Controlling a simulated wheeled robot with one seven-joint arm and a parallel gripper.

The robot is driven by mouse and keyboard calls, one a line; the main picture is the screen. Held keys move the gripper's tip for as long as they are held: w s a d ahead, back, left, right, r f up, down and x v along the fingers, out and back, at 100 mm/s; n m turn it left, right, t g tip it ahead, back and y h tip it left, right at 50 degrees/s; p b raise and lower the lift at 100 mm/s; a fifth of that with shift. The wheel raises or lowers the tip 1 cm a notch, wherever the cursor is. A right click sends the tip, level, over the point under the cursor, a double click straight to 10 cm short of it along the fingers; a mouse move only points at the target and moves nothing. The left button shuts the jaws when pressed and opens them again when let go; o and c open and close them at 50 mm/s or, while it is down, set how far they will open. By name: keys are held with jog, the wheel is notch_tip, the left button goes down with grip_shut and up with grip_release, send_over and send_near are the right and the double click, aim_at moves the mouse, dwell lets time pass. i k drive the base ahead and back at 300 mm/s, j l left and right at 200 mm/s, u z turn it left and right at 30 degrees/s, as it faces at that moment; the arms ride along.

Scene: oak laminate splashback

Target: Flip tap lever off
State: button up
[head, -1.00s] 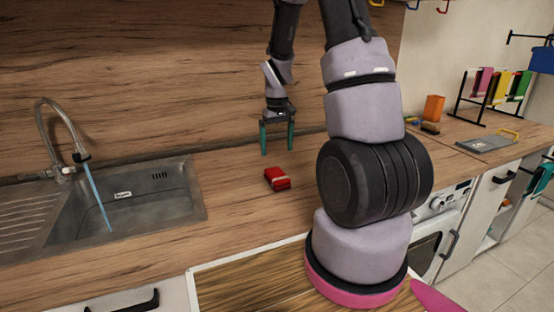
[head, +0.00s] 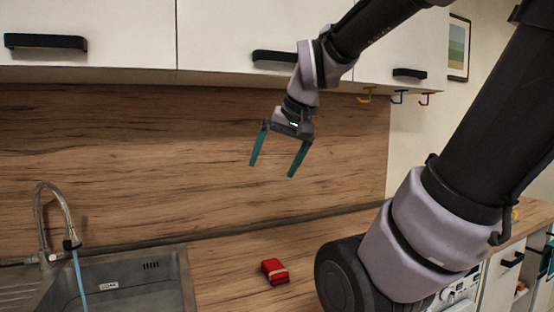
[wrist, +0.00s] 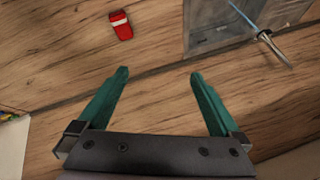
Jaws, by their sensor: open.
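A red block-like item (head: 275,271) with a pale band lies on the counter right of the sink (head: 150,278). White wall cupboards (head: 110,40) with black handles hang above. Coloured hooks (head: 399,97) are at the right. Counter around the red item is clear.

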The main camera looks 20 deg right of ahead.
aim_at(27, 259)
jog(key=j+u, duration=0.2)
jog(key=j, duration=0.55)
jog(key=j+u, duration=0.15)
jog(key=j, duration=0.55)
jog(key=i, duration=0.05)
